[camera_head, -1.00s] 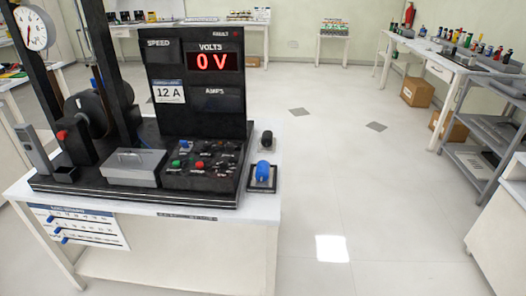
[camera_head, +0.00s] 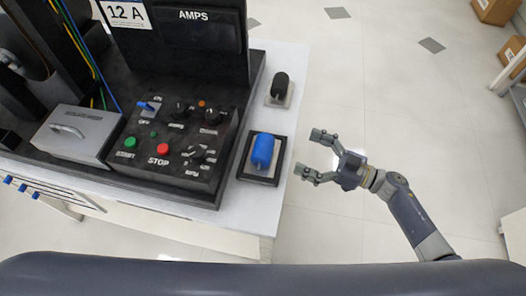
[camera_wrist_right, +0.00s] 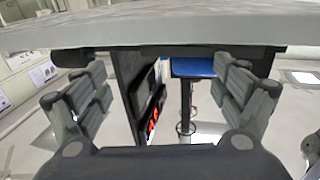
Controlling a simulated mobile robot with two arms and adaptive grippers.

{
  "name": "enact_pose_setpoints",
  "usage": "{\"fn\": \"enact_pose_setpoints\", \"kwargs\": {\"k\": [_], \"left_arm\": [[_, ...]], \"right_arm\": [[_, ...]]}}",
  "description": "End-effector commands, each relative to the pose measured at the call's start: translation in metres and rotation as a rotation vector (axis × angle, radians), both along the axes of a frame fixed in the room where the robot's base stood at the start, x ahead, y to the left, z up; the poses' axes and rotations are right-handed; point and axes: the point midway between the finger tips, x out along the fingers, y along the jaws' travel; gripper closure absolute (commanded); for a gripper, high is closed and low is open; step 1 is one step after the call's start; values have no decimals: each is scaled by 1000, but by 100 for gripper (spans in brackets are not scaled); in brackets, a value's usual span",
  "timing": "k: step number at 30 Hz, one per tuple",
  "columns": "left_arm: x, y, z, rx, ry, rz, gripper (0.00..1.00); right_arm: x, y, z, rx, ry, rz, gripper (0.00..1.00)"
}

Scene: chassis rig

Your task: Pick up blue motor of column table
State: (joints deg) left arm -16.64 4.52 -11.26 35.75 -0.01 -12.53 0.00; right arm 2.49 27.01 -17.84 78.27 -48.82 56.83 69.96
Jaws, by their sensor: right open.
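The blue motor (camera_head: 263,150) sits in a dark square tray (camera_head: 246,172) on the right edge of the white column table (camera_head: 281,190). My right gripper (camera_head: 308,155) is open and empty just right of the motor, past the table edge, with its fingers pointing at it. The gripper does not touch the motor. The right wrist picture looks upside down: the blue motor (camera_wrist_right: 193,67) shows between the spread fingers of the right gripper (camera_wrist_right: 160,75), below the grey table top (camera_wrist_right: 160,30). My left gripper is not in view.
A black motor (camera_head: 282,82) stands on a pale base farther back on the same table edge. The black control panel (camera_head: 170,150) with buttons and a tall display board (camera_head: 195,60) stand left of the blue motor.

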Motion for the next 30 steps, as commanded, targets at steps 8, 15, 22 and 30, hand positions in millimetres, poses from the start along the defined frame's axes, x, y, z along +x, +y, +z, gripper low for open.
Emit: {"fn": "enact_pose_setpoints", "kwargs": {"k": [8,15,22,30], "left_arm": [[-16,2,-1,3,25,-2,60],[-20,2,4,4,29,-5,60],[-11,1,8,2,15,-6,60],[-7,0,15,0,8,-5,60]], "right_arm": [[-32,25,33,-38,-2,241,10],[-24,61,35,-36,0,242,10],[-20,79,36,-37,-2,241,10],[-9,116,40,-37,-1,240,10]]}}
